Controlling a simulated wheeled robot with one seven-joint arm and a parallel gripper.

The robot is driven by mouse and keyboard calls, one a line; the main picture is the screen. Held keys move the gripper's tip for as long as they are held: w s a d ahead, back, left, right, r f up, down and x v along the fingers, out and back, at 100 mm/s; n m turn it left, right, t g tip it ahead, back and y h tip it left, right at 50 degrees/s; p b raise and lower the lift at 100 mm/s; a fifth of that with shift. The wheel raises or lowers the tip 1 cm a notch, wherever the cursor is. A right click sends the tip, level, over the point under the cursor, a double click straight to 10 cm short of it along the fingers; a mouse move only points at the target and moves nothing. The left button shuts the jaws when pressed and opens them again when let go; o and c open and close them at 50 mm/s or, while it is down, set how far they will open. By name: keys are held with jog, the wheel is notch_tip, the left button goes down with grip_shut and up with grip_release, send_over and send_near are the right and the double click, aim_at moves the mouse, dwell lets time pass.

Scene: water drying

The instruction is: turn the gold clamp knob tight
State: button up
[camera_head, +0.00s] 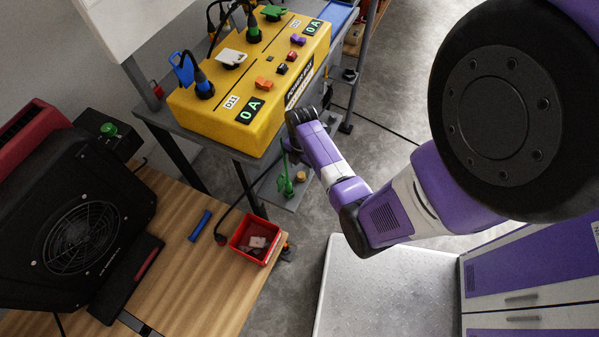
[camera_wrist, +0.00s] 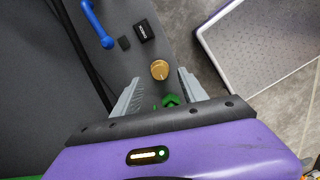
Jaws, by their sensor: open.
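The gold clamp knob (camera_wrist: 160,69) shows in the wrist view as a round knob seen from above, just beyond and between my fingertips. It also shows small in the head view (camera_head: 300,176), on a low grey shelf below the yellow box. My gripper (camera_wrist: 155,86) is open and empty, with one grey finger on each side and a wide gap. I see no contact with the knob. A green part (camera_wrist: 172,100) lies between the fingers, nearer the palm.
The yellow power box (camera_head: 240,100) stands above the shelf on the left. In the wrist view, a blue tool (camera_wrist: 97,25), a small black block (camera_wrist: 144,30) and dark cables (camera_wrist: 85,50) lie nearby. A wooden bench (camera_head: 185,255) carries a red bin (camera_head: 240,240).

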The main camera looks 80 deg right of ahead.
aim_at(301, 175)
jog(key=shift+f, duration=1.95)
grip_shut()
